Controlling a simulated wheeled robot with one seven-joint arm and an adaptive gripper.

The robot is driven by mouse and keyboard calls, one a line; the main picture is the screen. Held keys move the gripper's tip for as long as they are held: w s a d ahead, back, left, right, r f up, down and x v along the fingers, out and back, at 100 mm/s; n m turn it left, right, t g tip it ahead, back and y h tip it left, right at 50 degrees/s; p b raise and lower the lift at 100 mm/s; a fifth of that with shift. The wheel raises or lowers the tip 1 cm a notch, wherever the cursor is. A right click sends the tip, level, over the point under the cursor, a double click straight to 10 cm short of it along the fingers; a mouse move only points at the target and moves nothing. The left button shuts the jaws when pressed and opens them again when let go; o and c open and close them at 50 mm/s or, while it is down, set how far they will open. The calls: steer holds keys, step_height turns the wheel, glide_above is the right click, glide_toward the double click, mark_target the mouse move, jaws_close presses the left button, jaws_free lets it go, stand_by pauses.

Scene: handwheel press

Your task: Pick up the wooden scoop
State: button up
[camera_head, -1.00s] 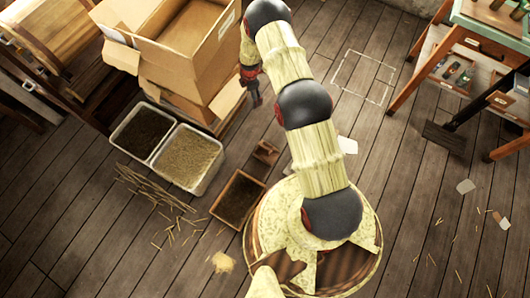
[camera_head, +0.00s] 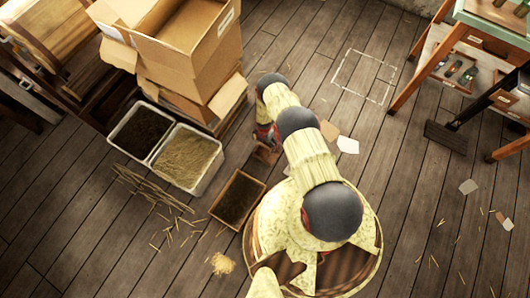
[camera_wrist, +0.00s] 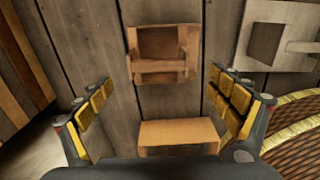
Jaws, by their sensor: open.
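The wooden scoop (camera_head: 266,153) is a small brown piece on the floor in the head view, beside the dark-filled wooden box. In the wrist view a brown boxy wooden piece with a crossbar, which looks like the scoop (camera_wrist: 163,55), lies on the planks ahead of my fingertips. A lighter flat wooden piece (camera_wrist: 180,133) shows between my fingers; I cannot tell whether it belongs to the scoop. My gripper (camera_wrist: 168,95) is open, with one yellow-padded finger on each side. No grip on anything shows. In the head view my arm hides most of the gripper.
Two trays, one dark-filled (camera_head: 143,131) and one straw-filled (camera_head: 187,158), stand left of the scoop. Cardboard boxes (camera_head: 180,55) are stacked behind them. A dark-filled wooden box (camera_head: 238,199) is nearby. Twigs (camera_head: 150,188) litter the floor. Open floor lies to the right.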

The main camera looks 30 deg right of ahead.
mark_target(264, 146)
steer(key=f+b, duration=0.1)
steer(key=f, duration=0.2)
steer(key=f+b, duration=0.1)
steer(key=f, duration=0.1)
steer(key=shift+w+d+f+b, duration=0.1)
steer(key=shift+w+d+b, duration=0.15)
steer(key=shift+b, duration=0.1)
steer(key=shift+a, duration=0.1)
steer(key=c, duration=0.3)
steer(key=c, duration=0.9)
